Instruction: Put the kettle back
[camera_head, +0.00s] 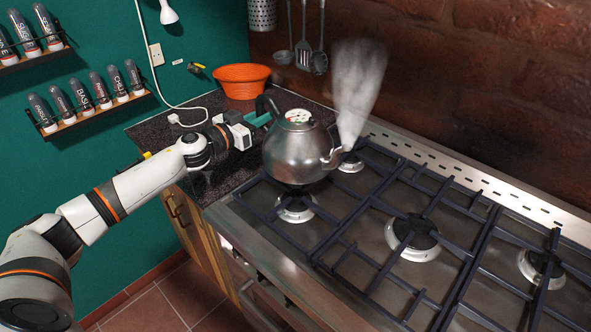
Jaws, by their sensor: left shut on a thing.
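The silver kettle (295,156) is over the left side of the stove, above the front left burner (296,208). Its spout points right and steam rises from it. Its dark handle is on the left. My left gripper (262,119) reaches in from the left and is shut on the kettle's handle. The fingertips are partly hidden by the handle. I cannot tell whether the kettle's base touches the grate (345,232) or hangs just above it. My right gripper is out of the view.
An orange bowl (241,80) stands on the dark counter (150,128) behind my arm. A white lamp's cable and plug lie there too. Utensils (303,52) hang on the brick wall behind the kettle. Spice racks (90,116) are on the green wall. The right burners are clear.

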